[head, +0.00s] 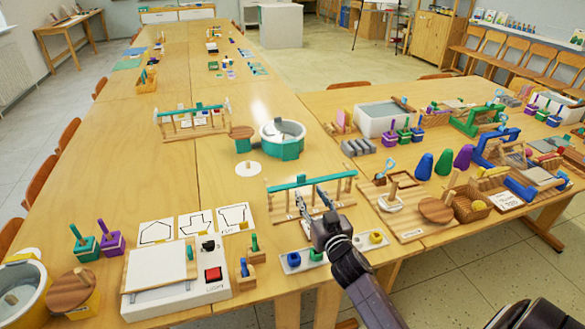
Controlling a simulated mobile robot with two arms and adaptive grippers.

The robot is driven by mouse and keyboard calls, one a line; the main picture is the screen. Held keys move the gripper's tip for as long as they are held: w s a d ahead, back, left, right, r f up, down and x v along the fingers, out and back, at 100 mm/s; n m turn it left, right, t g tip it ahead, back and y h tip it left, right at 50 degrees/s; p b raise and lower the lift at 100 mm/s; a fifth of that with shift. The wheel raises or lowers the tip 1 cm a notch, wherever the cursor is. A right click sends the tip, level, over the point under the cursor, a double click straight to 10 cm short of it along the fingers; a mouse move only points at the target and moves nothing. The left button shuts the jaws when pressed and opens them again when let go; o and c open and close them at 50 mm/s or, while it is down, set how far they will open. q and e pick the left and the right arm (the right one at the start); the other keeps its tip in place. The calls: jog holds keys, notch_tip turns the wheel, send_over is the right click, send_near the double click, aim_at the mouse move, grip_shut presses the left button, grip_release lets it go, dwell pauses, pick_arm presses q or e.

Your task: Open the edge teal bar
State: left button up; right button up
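A teal bar (290,185) lies along the top of a low wooden frame (283,211) near the front edge of the table. My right gripper (309,194) reaches in from the lower right, its fingers apart at the middle of this frame. The fingertips overlap the bar in the picture; I cannot tell whether they touch it. A second wooden frame with a teal bar (185,111) stands farther back on the left. My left gripper is not in view.
A white board with a red button (212,274) stands front left. A teal round tub (283,140) sits behind the near frame. Small trays with a green piece (316,254) and a yellow ring (376,237) lie in front. Crowded toys fill the right table.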

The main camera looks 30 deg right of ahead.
aim_at(302, 178)
jog(key=shift+w+d+r+t, duration=0.1)
jog(key=shift+w+d+t, duration=0.05)
jog(key=shift+w, duration=0.45)
jog(key=shift+w+d+r+t, duration=0.1)
jog(key=shift+w+d+t, duration=0.05)
jog(key=shift+w, duration=0.4)
jog(key=x, duration=0.2)
jog(key=shift+w+d+r, duration=0.1)
jog(key=shift+w+r, duration=0.25)
jog(key=shift+w, duration=0.05)
jog(key=shift+f+x, duration=0.2)
jog(key=shift+x, duration=1)
jog(key=shift+w+d, duration=0.1)
jog(key=shift+w, duration=0.35)
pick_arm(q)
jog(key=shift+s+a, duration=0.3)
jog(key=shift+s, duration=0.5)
pick_arm(e)
grip_shut()
